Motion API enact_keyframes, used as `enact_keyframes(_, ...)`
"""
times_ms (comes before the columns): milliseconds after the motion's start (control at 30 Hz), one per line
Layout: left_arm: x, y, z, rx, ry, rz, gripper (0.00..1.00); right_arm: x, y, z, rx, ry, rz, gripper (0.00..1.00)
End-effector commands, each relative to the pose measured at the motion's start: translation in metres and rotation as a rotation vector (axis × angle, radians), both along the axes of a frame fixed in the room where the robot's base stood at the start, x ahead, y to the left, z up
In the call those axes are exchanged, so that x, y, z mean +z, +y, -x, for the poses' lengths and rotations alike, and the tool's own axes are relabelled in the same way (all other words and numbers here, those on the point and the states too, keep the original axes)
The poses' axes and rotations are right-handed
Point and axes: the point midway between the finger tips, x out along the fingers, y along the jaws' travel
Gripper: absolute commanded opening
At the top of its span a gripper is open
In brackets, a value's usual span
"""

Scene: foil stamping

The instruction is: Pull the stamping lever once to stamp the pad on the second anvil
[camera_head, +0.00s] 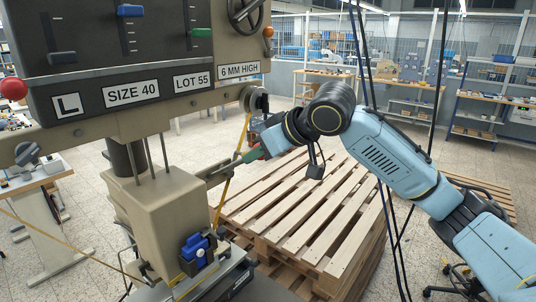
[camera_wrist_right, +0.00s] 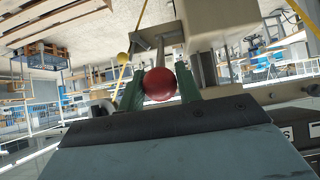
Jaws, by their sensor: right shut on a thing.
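The stamping lever is a thin metal rod (camera_head: 217,170) with a red ball knob (camera_wrist_right: 158,84) at its end. It comes out of the beige press head (camera_head: 165,205) on the right side. My right gripper (camera_head: 252,155) is shut on the knob, with a green finger on each side of it in the right wrist view. In the head view the fingers largely hide the knob. A blue part (camera_head: 197,248) sits low at the front of the press. I cannot make out the second anvil or its pad. My left gripper is not in view.
A dark panel (camera_head: 90,70) with sliders and labels such as "SIZE 40" and "LOT 55" fills the upper left. Wooden pallets (camera_head: 310,215) are stacked right of the press, below my right arm. Dark cables hang near that arm. Shelves (camera_head: 490,105) stand farther back.

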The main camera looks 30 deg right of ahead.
Motion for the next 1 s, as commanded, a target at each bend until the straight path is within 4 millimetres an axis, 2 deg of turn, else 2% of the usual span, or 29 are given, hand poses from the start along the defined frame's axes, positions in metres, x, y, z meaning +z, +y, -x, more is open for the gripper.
enact_keyframes(67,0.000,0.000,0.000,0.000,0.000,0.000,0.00,0.000,0.000,0.000,0.000,0.000,0.000,0.05)
enact_keyframes(233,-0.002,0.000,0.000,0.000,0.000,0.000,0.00,-0.004,-0.001,0.002,-0.001,0.001,0.001,0.05)
enact_keyframes(500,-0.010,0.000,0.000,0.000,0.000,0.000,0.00,-0.028,-0.006,0.015,0.000,0.006,0.002,0.05)
enact_keyframes(833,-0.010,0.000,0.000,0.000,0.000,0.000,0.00,-0.029,-0.006,0.016,0.000,0.007,0.001,0.05)
enact_keyframes(1000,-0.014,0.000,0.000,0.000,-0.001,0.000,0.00,-0.040,-0.008,0.020,-0.001,0.010,0.003,0.05)
